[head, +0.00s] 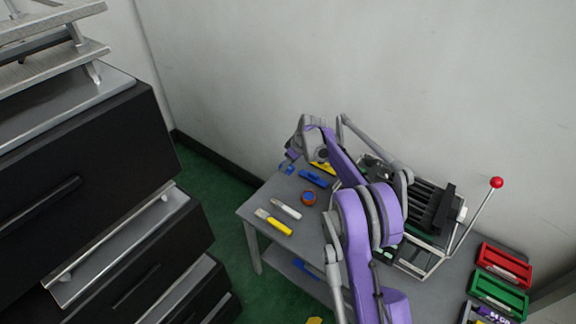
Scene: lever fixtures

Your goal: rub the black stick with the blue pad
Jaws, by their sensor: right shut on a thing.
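My right arm reaches over the grey table (258,208), and its gripper (289,163) is above the far left corner. It is shut on a small blue thing that looks like the blue pad (287,170); it is small and partly hidden by the fingers. Several long black bars (428,203) lie in a metal lever fixture (410,262) at the right of the table. I cannot tell whether one of them is the black stick. My arm hides part of the fixture. My left gripper is not in view.
A blue object (313,178), an orange-rimmed round piece (308,198), a white-handled tool (286,208) and a yellow-handled brush (273,222) lie on the table. A red-knobbed lever (496,182) rises beside red (505,264) and green (497,293) trays. Dark drawers (90,170) stand at left.

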